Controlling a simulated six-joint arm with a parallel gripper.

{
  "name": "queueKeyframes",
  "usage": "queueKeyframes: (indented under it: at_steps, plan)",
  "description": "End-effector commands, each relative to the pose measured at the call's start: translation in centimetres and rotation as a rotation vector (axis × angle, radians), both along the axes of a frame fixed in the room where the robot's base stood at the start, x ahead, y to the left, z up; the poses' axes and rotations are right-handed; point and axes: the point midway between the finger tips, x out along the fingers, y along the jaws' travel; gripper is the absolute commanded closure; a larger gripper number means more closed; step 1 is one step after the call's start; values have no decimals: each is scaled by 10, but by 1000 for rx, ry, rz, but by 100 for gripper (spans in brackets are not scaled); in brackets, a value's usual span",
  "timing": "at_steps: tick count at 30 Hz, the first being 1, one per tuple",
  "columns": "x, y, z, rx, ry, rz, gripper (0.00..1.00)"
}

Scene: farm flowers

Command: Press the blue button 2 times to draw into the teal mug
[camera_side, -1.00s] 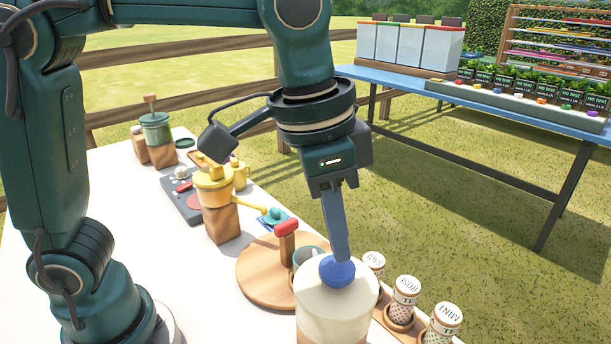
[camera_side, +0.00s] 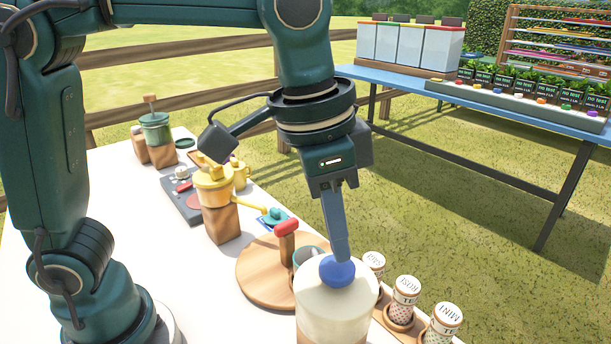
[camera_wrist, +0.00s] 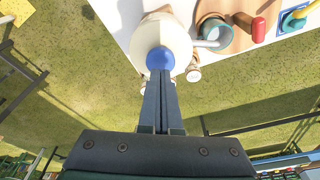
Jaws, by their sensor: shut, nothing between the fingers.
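The blue button (camera_side: 337,271) is a round knob on top of a cream dispenser (camera_side: 334,308) at the front of the white table. It also shows in the wrist view as a blue dome (camera_wrist: 160,58). My gripper (camera_side: 341,258) is shut and empty, its blue fingers pointing down with the tips at the button, seemingly touching it. The teal mug (camera_side: 308,256) stands behind the dispenser on a round wooden board and is partly hidden by it. In the wrist view the mug (camera_wrist: 216,34) is open-topped, close beside the dispenser with its spout.
A red-topped post (camera_side: 287,234) stands on the wooden board (camera_side: 262,272). Labelled tea jars (camera_side: 405,291) stand right of the dispenser. A yellow pot on a wooden block (camera_side: 218,207) stands farther back.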

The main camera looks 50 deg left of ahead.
Motion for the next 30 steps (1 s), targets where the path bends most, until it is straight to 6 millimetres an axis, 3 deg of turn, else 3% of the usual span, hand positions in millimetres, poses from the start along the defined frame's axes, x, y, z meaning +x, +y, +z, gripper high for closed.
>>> queueKeyframes:
  at_steps: [17, 30]
  plan:
    - [0, 0, -1, 0, 0, 0, 100]
    - [0, 0, -15, 1, 2, 0, 100]
